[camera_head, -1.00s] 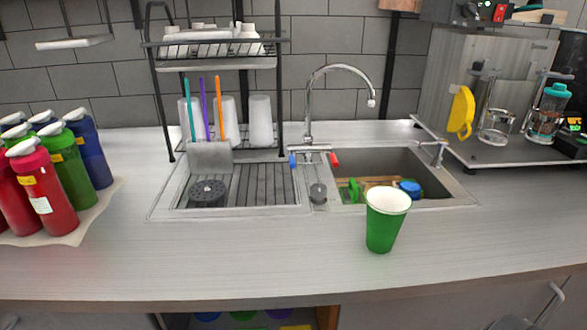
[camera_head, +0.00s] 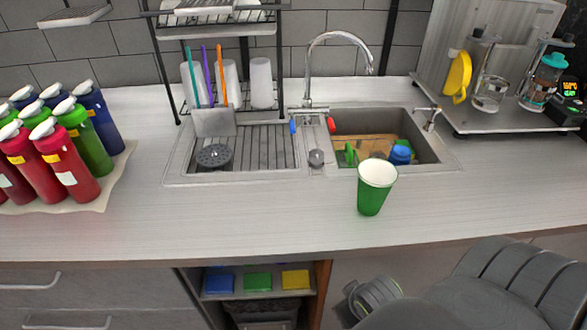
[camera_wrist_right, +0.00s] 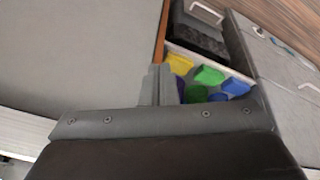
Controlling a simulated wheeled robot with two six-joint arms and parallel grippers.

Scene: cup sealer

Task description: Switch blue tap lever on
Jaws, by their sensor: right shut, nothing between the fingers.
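The blue tap lever (camera_head: 293,126) is at the left side of the base of the chrome tap (camera_head: 307,75), behind the sink. A red lever (camera_head: 331,124) is on the right side of the base. No water shows at the spout. In the right wrist view my right gripper (camera_wrist_right: 158,84) is shut and empty, low by the cabinet front and far from the lever. Grey parts of my right arm show at the lower right of the head view. My left gripper is out of view.
A green cup (camera_head: 371,190) stands on the counter in front of the sink basin (camera_head: 435,150). A black dish rack (camera_head: 281,60) stands left of the tap. Several bottles (camera_head: 85,150) stand at the left. The front counter between bottles and cup is clear.

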